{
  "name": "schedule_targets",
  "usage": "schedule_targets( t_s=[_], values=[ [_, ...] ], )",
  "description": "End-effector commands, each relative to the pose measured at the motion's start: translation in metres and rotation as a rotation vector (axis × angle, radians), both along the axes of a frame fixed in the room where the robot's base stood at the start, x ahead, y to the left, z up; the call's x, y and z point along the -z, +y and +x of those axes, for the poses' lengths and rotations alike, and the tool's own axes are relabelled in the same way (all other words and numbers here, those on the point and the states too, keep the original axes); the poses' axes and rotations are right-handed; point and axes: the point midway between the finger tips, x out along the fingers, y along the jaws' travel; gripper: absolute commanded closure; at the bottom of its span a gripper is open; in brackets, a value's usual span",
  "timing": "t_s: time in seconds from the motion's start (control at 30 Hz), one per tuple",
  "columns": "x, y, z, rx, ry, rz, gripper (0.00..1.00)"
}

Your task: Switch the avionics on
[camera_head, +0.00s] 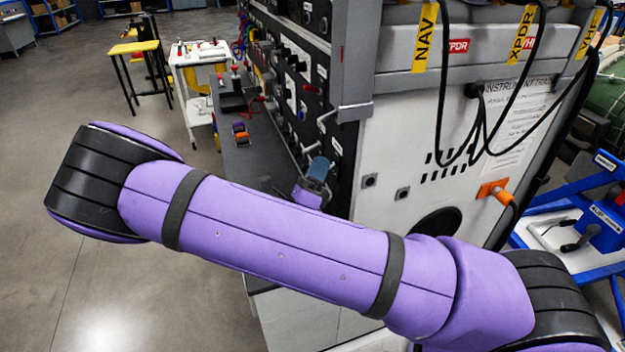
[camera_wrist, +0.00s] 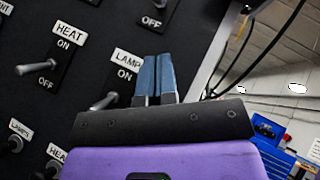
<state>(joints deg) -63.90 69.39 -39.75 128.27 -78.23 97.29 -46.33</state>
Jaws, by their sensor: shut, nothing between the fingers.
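A black switch panel (camera_head: 285,62) on the trainer cabinet carries several labelled toggle switches. In the wrist view the panel shows a HEAT switch (camera_wrist: 35,66) and a LAMP switch (camera_wrist: 103,101), each with a metal lever pointing to the left and an ON mark above. No avionics label can be read in either view. My gripper (camera_wrist: 156,78) has its blue fingers shut together and empty. They lie in front of the panel, just right of the LAMP label and lever. In the head view the gripper (camera_head: 320,168) is beside the lower right part of the panel.
My purple arm crosses the head view in front of the white cabinet (camera_head: 405,180). Black cables (camera_head: 441,100) hang over the cabinet side. A white cart (camera_head: 200,52) and a yellow-topped table (camera_head: 133,47) stand behind. A blue frame (camera_head: 570,185) stands right. Floor at left is clear.

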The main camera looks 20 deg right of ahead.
Motion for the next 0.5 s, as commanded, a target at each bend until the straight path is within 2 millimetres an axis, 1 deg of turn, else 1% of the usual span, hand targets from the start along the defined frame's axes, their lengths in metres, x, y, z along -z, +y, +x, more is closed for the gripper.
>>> schedule_targets(
  t_s=[0.03, 0.2, 0.33, 0.5],
  values=[
    [-0.008, -0.006, 0.003, 0.002, 0.000, 0.001, 1.00],
    [-0.029, -0.024, 0.015, 0.003, -0.001, 0.002, 1.00],
    [-0.044, -0.018, 0.026, 0.000, -0.001, 0.002, 1.00],
    [-0.056, -0.016, 0.033, 0.001, 0.000, 0.001, 1.00]
  ],
)
